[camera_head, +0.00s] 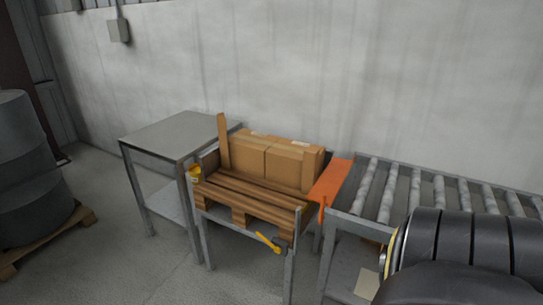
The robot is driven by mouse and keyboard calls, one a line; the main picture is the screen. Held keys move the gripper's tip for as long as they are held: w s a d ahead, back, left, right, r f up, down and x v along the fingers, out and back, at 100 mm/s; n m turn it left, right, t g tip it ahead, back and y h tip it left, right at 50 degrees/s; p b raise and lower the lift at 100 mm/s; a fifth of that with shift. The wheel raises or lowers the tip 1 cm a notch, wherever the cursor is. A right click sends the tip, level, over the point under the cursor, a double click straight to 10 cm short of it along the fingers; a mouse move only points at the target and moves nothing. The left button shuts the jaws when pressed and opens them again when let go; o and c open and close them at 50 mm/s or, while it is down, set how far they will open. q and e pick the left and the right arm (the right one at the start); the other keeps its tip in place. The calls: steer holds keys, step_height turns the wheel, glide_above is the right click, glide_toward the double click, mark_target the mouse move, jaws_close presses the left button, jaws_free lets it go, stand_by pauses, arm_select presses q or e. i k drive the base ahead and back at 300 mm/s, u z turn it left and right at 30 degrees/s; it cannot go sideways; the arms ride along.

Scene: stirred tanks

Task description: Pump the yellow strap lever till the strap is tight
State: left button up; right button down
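A yellow lever (267,242) with a dark end sits at the front of a small metal stand, below the pallet's front edge. It slants down to the right. Another small yellow piece (195,174) is at the left corner of the same stand; I cannot tell what it is. A wooden pallet (247,192) on the stand bears brown cartons (267,158) between upright boards. No strap can be clearly made out over the cartons. Neither of my grippers is in view; a black part of my arm fills the lower right.
A flat orange piece (333,178) lies between the stand and a roller conveyor (400,192) on the right. A bare grey table (178,133) stands left of the stand. A dark drum (30,170) on a pallet is at far left. Floor in front of the table is clear.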

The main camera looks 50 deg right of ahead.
mark_target(277, 250)
steer(key=z, duration=1)
